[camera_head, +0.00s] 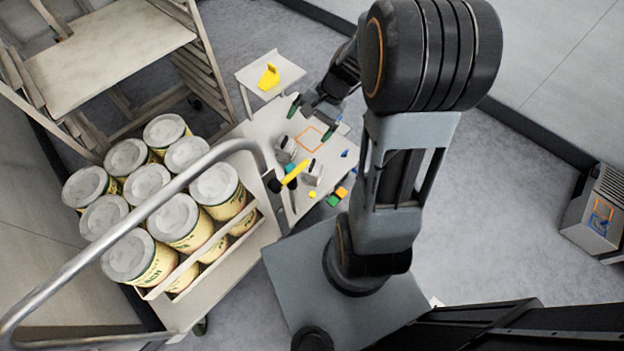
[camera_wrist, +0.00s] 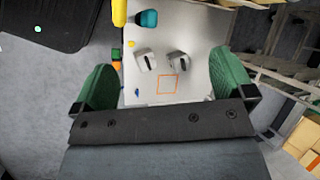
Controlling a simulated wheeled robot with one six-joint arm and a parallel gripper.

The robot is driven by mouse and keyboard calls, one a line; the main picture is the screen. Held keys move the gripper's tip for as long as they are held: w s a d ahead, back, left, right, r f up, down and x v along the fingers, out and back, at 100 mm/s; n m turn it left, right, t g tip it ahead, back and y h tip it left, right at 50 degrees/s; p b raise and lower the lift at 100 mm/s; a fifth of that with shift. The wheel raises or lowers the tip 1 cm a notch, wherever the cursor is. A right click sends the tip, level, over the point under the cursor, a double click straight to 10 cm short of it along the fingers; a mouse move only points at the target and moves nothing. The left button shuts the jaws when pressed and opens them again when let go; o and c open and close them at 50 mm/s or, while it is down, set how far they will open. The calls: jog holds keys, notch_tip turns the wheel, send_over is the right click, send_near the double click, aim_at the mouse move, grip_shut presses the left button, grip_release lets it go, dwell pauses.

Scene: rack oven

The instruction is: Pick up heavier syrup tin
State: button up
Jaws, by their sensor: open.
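Two small pale grey tins, each with a dark mark, stand side by side on a white tabletop in the wrist view: a left tin (camera_wrist: 146,60) and a right tin (camera_wrist: 178,62). I take these for the syrup tins; no label is readable, and nothing visible shows which is heavier. In the head view grey shapes that look like the tins (camera_head: 313,175) stand on the white worktop (camera_head: 262,122), partly behind a yellow-handled tool. My gripper (camera_head: 311,118) is open and empty above the worktop; its green fingers (camera_wrist: 166,82) are wide apart, with the tins beyond them.
An orange square outline (camera_head: 309,139) marks the worktop. A teal object (camera_wrist: 147,18), a yellow handle (camera_wrist: 119,12) and coloured blocks (camera_head: 337,196) lie nearby. Large cream cans (camera_head: 178,222) fill a trolley with a metal rail (camera_head: 130,225). A rack (camera_head: 105,60) stands behind.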

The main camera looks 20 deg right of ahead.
jog(key=w+d+f+m+t+y+b, duration=0.15)
jog(key=d+f+m+b, duration=0.25)
jog(key=f, duration=0.6)
jog(key=w+d+f+m+t+y+b, duration=0.1)
jog(key=w+d+f+m+y+b, duration=0.25)
jog(key=f, duration=0.65)
jog(key=m+t+h+b, duration=0.1)
jog(key=m+t+b, duration=0.55)
jog(key=m, duration=0.35)
send_near(313, 164)
jog(key=shift+b+x, duration=1.85)
jog(key=shift+x, duration=3.5)
jog(key=shift+d+f, duration=0.1)
jog(key=shift+c, duration=0.3)
jog(key=c, duration=1.5)
jog(key=shift+c, duration=0.2)
